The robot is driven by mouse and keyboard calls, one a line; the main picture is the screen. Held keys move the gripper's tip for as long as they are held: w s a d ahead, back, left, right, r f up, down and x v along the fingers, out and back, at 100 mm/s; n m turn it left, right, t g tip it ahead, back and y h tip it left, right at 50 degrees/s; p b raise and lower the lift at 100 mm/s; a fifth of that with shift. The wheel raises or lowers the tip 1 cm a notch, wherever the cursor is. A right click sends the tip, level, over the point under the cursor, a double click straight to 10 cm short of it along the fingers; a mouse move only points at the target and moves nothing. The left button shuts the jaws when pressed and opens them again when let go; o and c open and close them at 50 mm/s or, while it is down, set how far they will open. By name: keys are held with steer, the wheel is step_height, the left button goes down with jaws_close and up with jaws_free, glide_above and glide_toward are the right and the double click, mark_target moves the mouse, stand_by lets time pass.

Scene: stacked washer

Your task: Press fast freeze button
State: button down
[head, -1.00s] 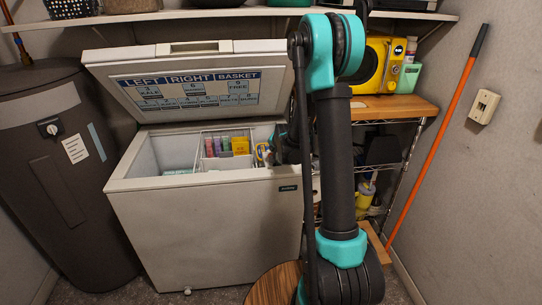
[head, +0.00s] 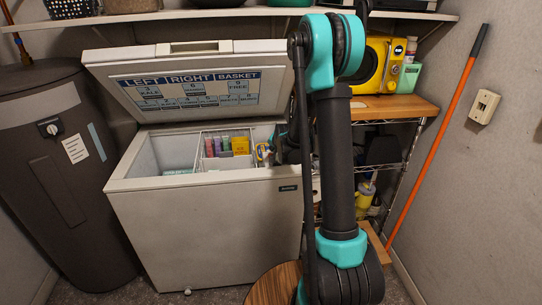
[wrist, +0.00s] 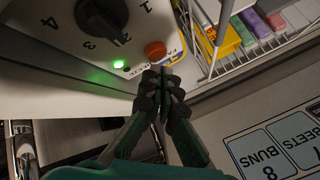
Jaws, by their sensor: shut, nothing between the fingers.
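In the wrist view, a round orange button (wrist: 155,50) sits on the white control panel (wrist: 62,22) inside the freezer. A small label lies beside the button, partly hidden by my fingers. A lit green light (wrist: 118,64) and a black numbered dial (wrist: 102,18) are to its left. My gripper (wrist: 163,72) is shut and empty, its fingertips just below the button in the picture. I cannot tell whether they touch the panel. In the head view, the chest freezer (head: 215,220) stands with its lid raised; my arm hides most of the panel area and the gripper.
A wire basket holds a yellow box (head: 240,146) and several colored packs. The raised lid (head: 200,92) carries a printed chart. A wire shelf with a yellow microwave (head: 378,65) is at right, an orange pole (head: 438,140) beyond it.

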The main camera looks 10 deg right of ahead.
steer(key=shift+f, duration=0.1)
steer(key=shift+f, duration=0.3)
steer(key=shift+f, duration=0.25)
stand_by(0.4)
steer(key=shift+r, duration=0.7)
steer(key=shift+r, duration=0.1)
steer(key=shift+r, duration=2.95)
